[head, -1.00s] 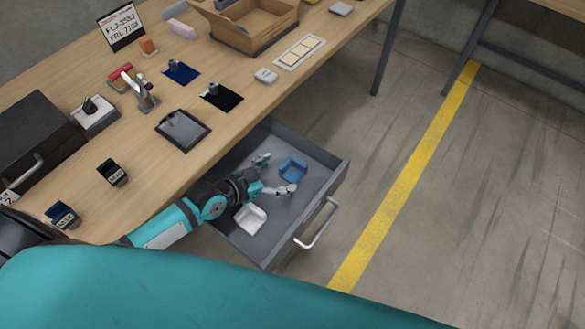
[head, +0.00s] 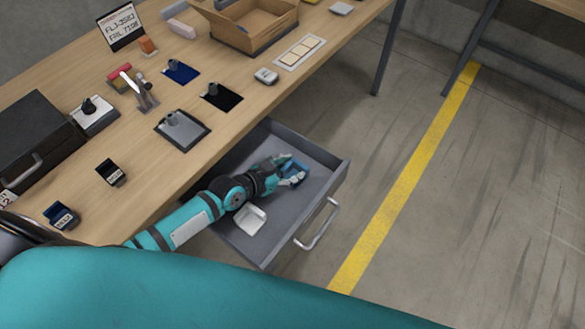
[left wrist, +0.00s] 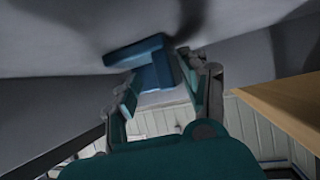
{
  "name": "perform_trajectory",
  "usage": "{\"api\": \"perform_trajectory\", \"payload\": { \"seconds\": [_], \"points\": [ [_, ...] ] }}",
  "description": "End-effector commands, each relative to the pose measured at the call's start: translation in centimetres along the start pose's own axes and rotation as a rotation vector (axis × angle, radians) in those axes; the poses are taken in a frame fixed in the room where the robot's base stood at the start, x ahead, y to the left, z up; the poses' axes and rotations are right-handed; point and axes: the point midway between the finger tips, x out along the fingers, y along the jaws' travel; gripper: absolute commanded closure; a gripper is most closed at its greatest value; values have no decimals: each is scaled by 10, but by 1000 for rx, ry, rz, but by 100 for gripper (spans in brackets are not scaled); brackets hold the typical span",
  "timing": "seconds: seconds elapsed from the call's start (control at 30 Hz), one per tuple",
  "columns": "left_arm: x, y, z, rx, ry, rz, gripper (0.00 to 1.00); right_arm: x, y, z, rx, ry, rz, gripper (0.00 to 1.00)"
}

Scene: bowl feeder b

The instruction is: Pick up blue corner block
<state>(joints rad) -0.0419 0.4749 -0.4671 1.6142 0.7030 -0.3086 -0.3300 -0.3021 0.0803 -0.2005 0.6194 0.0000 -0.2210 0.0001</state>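The blue corner block (head: 297,168) lies in the open grey drawer (head: 318,152), toward its far right, partly hidden by my left gripper (head: 292,172). In the left wrist view the blue block (left wrist: 150,62) is just ahead of and partly between the two fingers of my left gripper (left wrist: 168,88). The fingers are spread, with a gap showing between them; I cannot tell whether either one touches the block. My right gripper is not in view.
A white block (head: 250,219) lies in the drawer, below my left forearm. The drawer handle (head: 318,226) sticks out in front. The wooden table (head: 150,165) above carries several small items, a cardboard box (head: 250,22) and a black case (head: 35,140).

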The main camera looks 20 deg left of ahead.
Motion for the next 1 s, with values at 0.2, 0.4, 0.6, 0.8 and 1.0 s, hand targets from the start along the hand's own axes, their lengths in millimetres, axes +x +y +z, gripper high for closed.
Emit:
{"api": "perform_trajectory", "payload": {
  "seconds": [0.2, 0.4, 0.6, 0.8, 1.0],
  "points": [
    [0, 0, 0, 0, -1, 0, 86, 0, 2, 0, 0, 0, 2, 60],
    [0, 0, 0, 0, -1, 1, 100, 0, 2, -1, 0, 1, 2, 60],
    [-1, 0, 0, 1, -2, 1, 100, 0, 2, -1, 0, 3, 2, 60],
    [-13, 0, -23, 2, 2, 0, 100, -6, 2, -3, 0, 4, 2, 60],
    [-32, 1, -59, 2, 2, 1, 100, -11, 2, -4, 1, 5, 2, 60]
  ]
}}
